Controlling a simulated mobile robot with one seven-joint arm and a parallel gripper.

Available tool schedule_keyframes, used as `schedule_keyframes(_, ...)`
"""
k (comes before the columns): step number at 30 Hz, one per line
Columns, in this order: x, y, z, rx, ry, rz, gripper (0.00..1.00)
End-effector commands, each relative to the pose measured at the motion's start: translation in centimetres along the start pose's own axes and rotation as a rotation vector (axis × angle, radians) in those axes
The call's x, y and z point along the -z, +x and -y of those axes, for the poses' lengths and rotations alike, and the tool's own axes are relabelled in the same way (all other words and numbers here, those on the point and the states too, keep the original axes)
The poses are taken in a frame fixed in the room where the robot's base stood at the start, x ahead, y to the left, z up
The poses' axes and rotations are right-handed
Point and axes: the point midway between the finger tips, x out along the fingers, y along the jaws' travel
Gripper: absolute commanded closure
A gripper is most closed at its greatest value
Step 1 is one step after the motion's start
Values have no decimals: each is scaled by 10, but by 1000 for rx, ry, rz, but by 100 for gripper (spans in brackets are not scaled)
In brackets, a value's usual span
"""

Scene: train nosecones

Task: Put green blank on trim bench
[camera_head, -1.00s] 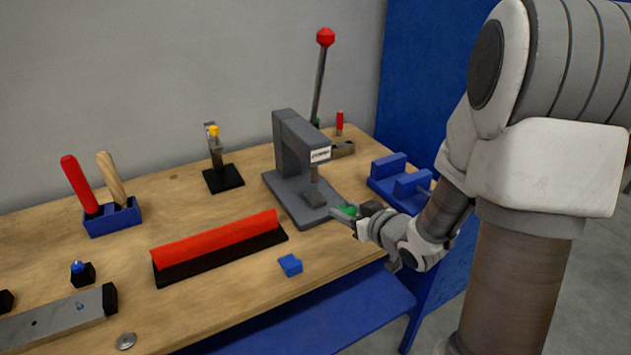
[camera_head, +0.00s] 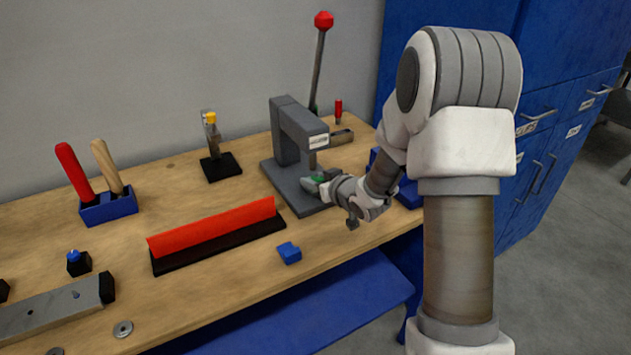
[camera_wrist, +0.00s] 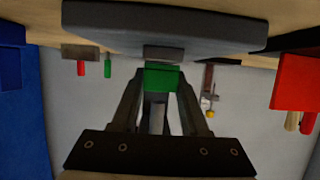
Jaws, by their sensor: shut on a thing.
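My gripper (camera_head: 322,181) is shut on the green blank (camera_head: 317,179). It is at the grey base of the arbor press, below the ram. In the wrist view my gripper (camera_wrist: 160,85) shows with the green blank (camera_wrist: 161,78) between its fingertips. That view looks upside down, with the grey press base along the top. I cannot tell whether the blank touches the press. The wooden bench (camera_head: 225,280) carries the press; no label shows which bench is the trim bench.
The grey press (camera_head: 292,130) has a tall red-knobbed lever. A red-topped black bar (camera_head: 215,230), a small blue block (camera_head: 289,253) and a blue tool holder (camera_head: 110,207) stand left of my gripper. A blue cabinet (camera_head: 540,130) is at the right. Bare wood lies between the tools.

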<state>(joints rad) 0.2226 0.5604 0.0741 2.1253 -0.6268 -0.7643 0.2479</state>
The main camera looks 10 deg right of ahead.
Motion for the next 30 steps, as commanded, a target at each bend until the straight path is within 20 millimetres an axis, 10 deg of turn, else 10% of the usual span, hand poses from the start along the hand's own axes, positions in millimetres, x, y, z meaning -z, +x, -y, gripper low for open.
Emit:
schedule_keyframes(11, -5, 2, 0, 0, -1, -2, 100)
schedule_keyframes(12, -3, 1, 0, 0, -1, -1, 50)
schedule_keyframes(16, -3, 1, 0, 0, -1, -1, 27)
schedule_keyframes(30, -2, -6, -1, -1, 0, -1, 26)
